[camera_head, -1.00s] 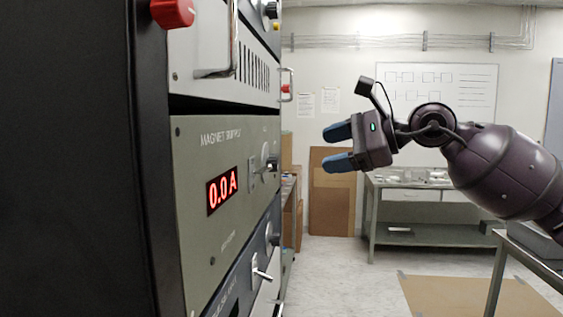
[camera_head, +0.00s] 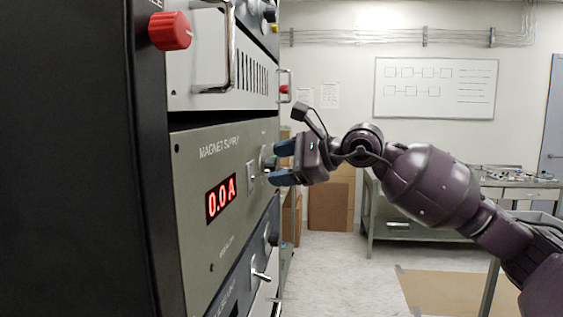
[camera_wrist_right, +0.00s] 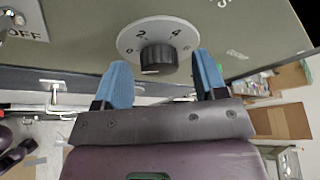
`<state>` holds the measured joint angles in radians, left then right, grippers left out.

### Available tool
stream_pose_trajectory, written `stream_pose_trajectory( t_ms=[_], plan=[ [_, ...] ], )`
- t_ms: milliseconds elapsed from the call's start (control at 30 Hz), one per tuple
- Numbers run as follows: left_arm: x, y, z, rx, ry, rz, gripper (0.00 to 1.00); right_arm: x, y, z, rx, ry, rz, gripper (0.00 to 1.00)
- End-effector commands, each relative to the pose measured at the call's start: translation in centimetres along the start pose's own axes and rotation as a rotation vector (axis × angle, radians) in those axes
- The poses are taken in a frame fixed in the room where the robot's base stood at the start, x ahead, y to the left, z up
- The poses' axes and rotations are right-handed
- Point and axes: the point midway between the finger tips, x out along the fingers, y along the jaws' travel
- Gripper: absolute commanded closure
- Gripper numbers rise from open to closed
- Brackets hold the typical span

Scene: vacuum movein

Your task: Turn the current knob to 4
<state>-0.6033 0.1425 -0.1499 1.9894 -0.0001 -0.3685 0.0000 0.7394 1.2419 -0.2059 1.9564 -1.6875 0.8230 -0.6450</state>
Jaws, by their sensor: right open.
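The current knob (camera_wrist_right: 158,58) is dark and ribbed, on a pale round dial plate (camera_wrist_right: 128,40) with the figures 2 and 4 legible. A small pale mark shows low on the knob; I cannot tell the exact setting. My right gripper (camera_head: 275,163) is open at the magnet supply panel (camera_head: 195,175), partly covering the knob's area in the head view. In the right wrist view its blue fingertips (camera_wrist_right: 162,72) lie to either side of the knob, with gaps and no visible contact. My left gripper is not in view.
A toggle switch (camera_head: 252,177) sits left of the knob on the same panel. Metal handles (camera_head: 230,60) and a red knob (camera_head: 170,31) stick out from the unit above. Another toggle (camera_head: 260,276) is below.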

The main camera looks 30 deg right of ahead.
Motion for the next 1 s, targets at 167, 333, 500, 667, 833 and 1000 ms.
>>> stream_pose_trajectory(
  t_ms=[167, 333, 500, 667, 833, 1000],
  plan=[
    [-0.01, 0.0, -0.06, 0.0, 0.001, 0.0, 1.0, 0.29, 0.01, -0.01, 0.0, 0.0, 0.0, 0.35],
    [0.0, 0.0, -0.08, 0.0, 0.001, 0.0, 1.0, 0.27, 0.02, -0.02, 0.0, 0.0, 0.0, 0.38],
    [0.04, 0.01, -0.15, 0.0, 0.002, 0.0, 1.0, 0.25, 0.02, -0.01, 0.0, 0.0, 0.0, 0.64],
    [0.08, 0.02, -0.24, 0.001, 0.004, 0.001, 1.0, 0.24, 0.02, -0.01, 0.0, 0.0, 0.0, 0.84],
    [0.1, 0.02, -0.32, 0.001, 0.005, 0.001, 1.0, 0.24, 0.01, 0.01, 0.01, 0.0, 0.005, 0.84],
    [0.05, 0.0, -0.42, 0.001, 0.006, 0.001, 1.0, 0.23, -0.06, 0.05, 0.058, -0.001, 0.024, 0.84]
  ],
)
